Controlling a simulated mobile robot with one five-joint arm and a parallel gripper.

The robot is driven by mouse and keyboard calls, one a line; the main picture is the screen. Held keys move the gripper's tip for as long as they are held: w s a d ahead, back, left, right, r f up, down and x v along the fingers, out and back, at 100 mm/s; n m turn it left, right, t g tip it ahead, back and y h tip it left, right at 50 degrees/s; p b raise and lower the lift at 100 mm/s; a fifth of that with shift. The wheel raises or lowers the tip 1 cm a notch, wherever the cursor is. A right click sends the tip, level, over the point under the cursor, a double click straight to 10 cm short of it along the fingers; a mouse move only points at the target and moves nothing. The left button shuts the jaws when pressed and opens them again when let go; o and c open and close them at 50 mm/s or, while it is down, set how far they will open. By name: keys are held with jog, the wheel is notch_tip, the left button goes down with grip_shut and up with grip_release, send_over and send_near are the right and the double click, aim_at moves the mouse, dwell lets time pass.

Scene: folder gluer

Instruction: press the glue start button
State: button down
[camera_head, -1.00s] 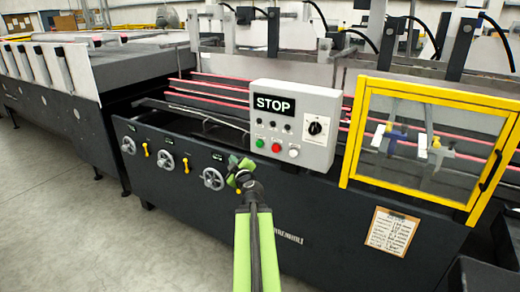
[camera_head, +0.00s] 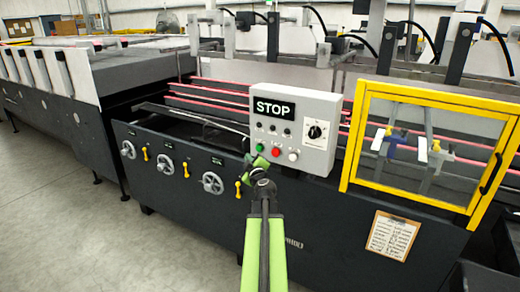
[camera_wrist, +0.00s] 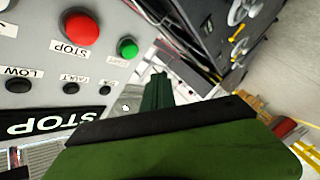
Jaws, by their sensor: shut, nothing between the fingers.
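The grey control box (camera_head: 318,148) stands on the machine, with a lit display reading STOP (camera_head: 273,108). My gripper (camera_head: 255,163) is shut and empty, just below the green button in the head view. In the wrist view my gripper's fingers (camera_wrist: 157,92) point beside the box; I cannot see contact with the green button.
A white button (camera_head: 293,155) and a black dial (camera_head: 315,131) are also on the box. Handwheels (camera_head: 213,183) and yellow levers line the dark machine front (camera_head: 190,210). A yellow-framed guard (camera_head: 400,90) stands at right. The floor (camera_head: 60,220) at left is clear.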

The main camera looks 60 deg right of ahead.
jog(key=shift+d, duration=2.4)
jog(key=shift+d, duration=0.1)
jog(key=shift+d, duration=0.3)
jog(key=shift+d, duration=0.55)
dwell(0.5)
jog(key=shift+a, duration=0.95)
jog(key=shift+a, duration=0.1)
jog(key=a, duration=0.4)
jog(key=shift+a, duration=0.4)
